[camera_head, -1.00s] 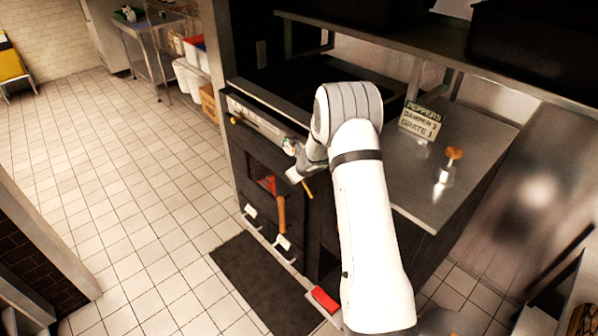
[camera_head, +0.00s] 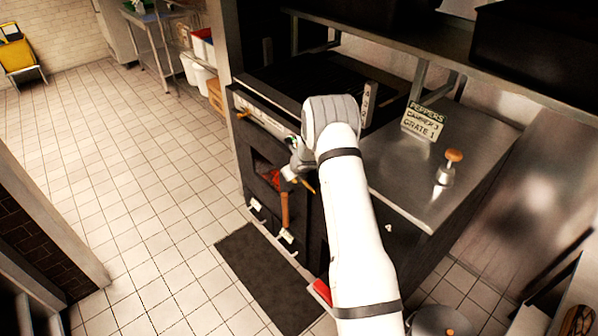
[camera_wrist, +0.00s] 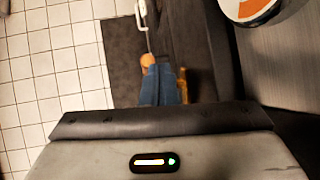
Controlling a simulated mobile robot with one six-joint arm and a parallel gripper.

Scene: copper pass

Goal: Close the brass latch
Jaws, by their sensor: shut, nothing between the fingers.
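The black oven front (camera_head: 311,222) stands below and left of my arm in the head view. A small brass bar (camera_head: 310,188), which looks like the latch, shows slanted on the oven front just right of my gripper (camera_head: 288,174). In the wrist view the brass piece (camera_wrist: 183,86) stands just right of my blue fingertips (camera_wrist: 160,86). My gripper is shut and empty. I cannot tell whether it touches the brass piece. A wooden handle (camera_head: 285,211) hangs below the gripper, and its round end (camera_wrist: 148,60) shows beyond the fingertips. The latch's mounting is partly hidden.
Another brass handle (camera_head: 244,114) is at the upper left of the front. A steel counter (camera_head: 420,195) holds a sign (camera_head: 423,121) and a wooden-knobbed tool (camera_head: 449,167). A dark mat (camera_head: 262,275) and open tiled floor lie left.

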